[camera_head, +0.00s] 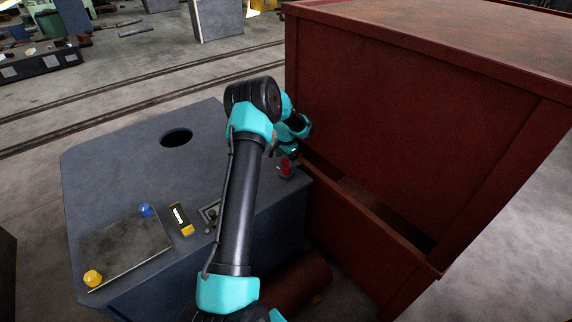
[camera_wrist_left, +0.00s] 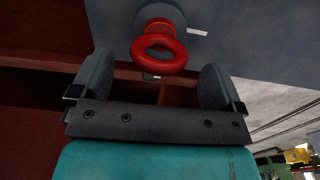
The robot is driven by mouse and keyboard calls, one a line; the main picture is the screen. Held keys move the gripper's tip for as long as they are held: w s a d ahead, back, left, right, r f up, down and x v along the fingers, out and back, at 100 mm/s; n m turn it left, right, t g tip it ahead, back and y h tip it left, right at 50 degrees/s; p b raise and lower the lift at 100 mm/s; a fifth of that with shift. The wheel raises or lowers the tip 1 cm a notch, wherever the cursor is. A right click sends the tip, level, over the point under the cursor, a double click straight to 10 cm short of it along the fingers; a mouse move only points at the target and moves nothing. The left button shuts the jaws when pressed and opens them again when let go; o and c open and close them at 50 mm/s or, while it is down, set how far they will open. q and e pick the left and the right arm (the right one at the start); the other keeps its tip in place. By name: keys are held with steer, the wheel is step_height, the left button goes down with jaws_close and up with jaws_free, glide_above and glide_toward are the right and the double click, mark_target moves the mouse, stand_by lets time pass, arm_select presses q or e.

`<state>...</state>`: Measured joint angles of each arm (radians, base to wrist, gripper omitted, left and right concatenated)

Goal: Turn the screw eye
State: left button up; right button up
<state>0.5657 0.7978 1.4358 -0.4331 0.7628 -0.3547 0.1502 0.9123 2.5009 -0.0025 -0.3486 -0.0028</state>
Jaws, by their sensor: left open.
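The screw eye is a red ring on a short red stem. In the left wrist view the screw eye (camera_wrist_left: 159,63) hangs from a round grey base on a blue-grey surface. In the head view the red screw eye (camera_head: 286,168) is small and sits at the right edge of the blue-grey machine. My left gripper (camera_head: 289,150) is right by it, partly hidden by its own arm. In the wrist view its two grey fingers are apart, one on each side of the ring, with gaps between. The ring looks ungripped.
The blue-grey machine top (camera_head: 112,172) has a dark round hole, a plate (camera_head: 125,246) with blue and yellow knobs, and a small yellow-and-black panel (camera_head: 180,219). A large dark red metal box (camera_head: 420,130) stands close on the right, beside my gripper.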

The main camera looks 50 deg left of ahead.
mark_target(286, 159)
arm_select(q)
step_height(286, 159, up, 13)
steer(key=shift+r, duration=0.15)
stand_by(0.6)
steer(key=s+d+f+h, duration=0.1)
steer(key=d+f, duration=0.8)
steer(key=d, duration=0.3)
steer(key=s+d+f+h, duration=0.2)
steer(key=d+f, duration=0.7)
steer(key=d, duration=0.3)
steer(key=s+d+f+n, duration=0.1)
steer(key=s+d+f, duration=0.2)
steer(key=s+d, duration=0.6)
steer(key=s+d+f+n, duration=0.1)
steer(key=s+d+f, duration=0.2)
steer(key=s+d, duration=0.7)
steer(key=shift+n+t+h, duration=0.4)
steer(key=shift+s, duration=0.1)
